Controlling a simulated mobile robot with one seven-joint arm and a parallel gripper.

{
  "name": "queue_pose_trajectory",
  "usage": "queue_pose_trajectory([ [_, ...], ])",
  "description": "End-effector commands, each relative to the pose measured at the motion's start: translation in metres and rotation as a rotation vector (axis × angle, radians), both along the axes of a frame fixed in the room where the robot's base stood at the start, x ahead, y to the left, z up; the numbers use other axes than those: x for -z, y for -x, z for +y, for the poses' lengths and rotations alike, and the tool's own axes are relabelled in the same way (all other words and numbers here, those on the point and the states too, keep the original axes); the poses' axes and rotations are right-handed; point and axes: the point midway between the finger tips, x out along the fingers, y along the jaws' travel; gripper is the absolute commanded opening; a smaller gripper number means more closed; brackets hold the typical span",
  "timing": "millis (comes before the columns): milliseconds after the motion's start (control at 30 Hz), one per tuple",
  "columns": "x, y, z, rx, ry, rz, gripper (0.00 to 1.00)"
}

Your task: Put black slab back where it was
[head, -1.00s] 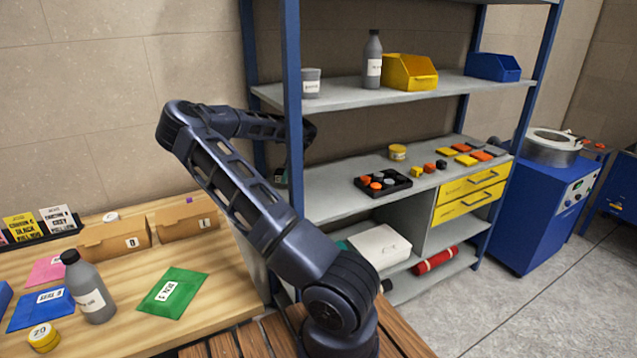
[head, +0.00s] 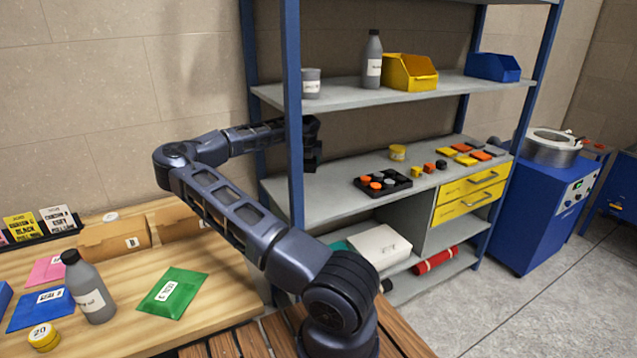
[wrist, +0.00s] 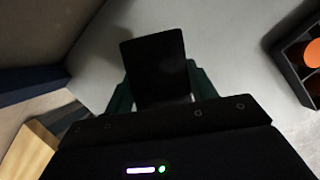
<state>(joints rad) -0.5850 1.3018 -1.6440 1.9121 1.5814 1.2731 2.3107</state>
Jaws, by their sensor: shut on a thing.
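My gripper (head: 312,158) is above the left end of the rack's middle shelf (head: 325,200), partly behind the blue front post in the head view. In the wrist view my gripper (wrist: 158,92) is shut on the black slab (wrist: 155,62), a flat dark rectangle between the two green-tinted fingers. The slab's far end points away from the gripper over the grey shelf surface. I cannot tell how high it is above the shelf. In the head view the slab cannot be made out against the dark gripper.
A black tray of orange and grey pucks (head: 383,182) stands right of the gripper; its edge shows in the wrist view (wrist: 290,65). Yellow and orange slabs (head: 465,158), small cubes and a yellow tin (head: 397,152) are farther right. The blue post (head: 293,110) stands close to my arm.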

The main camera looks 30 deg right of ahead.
Motion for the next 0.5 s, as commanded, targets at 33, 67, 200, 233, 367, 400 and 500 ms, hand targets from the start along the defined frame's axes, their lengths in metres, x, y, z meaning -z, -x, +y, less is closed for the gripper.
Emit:
queue_pose_trajectory([
  [33, -0.002, 0.0, -0.005, 0.057, 0.005, 0.002, 0.23],
  [67, -0.004, 0.0, -0.008, 0.095, 0.005, 0.003, 0.23],
  [200, -0.011, -0.001, -0.021, 0.271, 0.005, 0.002, 0.23],
  [233, -0.013, -0.001, -0.023, 0.306, 0.004, 0.001, 0.23],
  [367, -0.02, -0.001, -0.033, 0.447, 0.003, 0.002, 0.23],
  [400, -0.022, -0.001, -0.035, 0.483, 0.003, 0.001, 0.23],
  [500, -0.026, 0.0, -0.04, 0.558, 0.001, 0.001, 0.23],
])
